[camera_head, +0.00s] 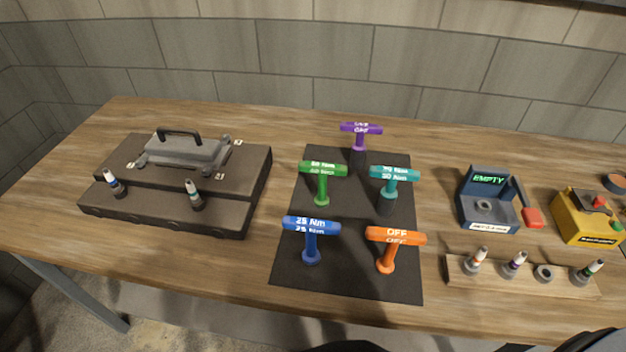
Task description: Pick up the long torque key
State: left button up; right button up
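Several T-handled torque keys stand upright on a dark mat (347,282) in the middle of the table. A purple key (360,130) is at the back. A green key (323,171) and a teal key (394,174) are in the middle row. A blue key (311,228) marked 25 Nm is front left, and an orange key (395,238) marked OFF is front right. The purple and teal keys have dark lower parts. I cannot tell for certain which key is the long one. Neither of my grippers is in view.
A dark engine block (240,190) with two upright plugs stands left. At right are a blue tester (487,214) reading EMPTY with a red lever, a yellow box (583,225), and a wooden rack (520,279) with several small parts.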

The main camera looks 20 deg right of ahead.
aim_at(387, 198)
jog(key=u, duration=0.7)
jog(key=k, duration=0.95)
jog(key=z, duration=1.45)
jog(key=i, duration=0.5)
